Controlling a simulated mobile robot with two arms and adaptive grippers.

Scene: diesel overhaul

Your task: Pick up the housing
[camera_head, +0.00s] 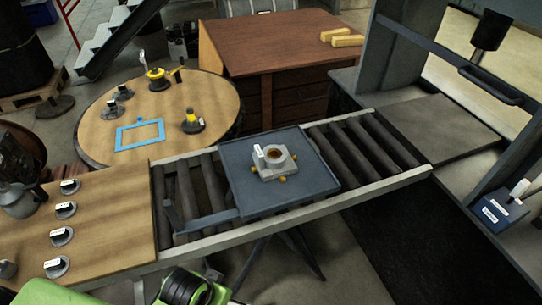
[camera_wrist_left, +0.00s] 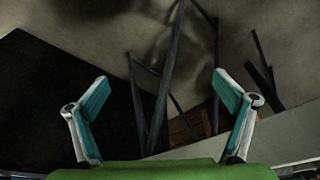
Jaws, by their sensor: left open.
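The housing (camera_head: 274,163), a light grey block with a round brown bore and a white label, sits upright on a blue-grey tray (camera_head: 240,192). Small yellow-orange pieces show around its base. The tray rests on the roller conveyor. My left gripper (camera_wrist_left: 160,98) is open and empty in the left wrist view, its two teal-padded fingers wide apart. That view shows floor, dark stand legs and a dark mat, with no housing between the fingers. Green and black parts of my arm show at the bottom left of the head view, apart from the housing. My right gripper is in neither view.
The conveyor rollers (camera_head: 350,145) have a pale side rail (camera_head: 300,225). A wooden table (camera_head: 105,235) with several labelled parts joins at left. Behind are a round table (camera_head: 90,145) with a blue frame (camera_head: 140,135) and a brown desk (camera_head: 270,45). A press-like machine stands right.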

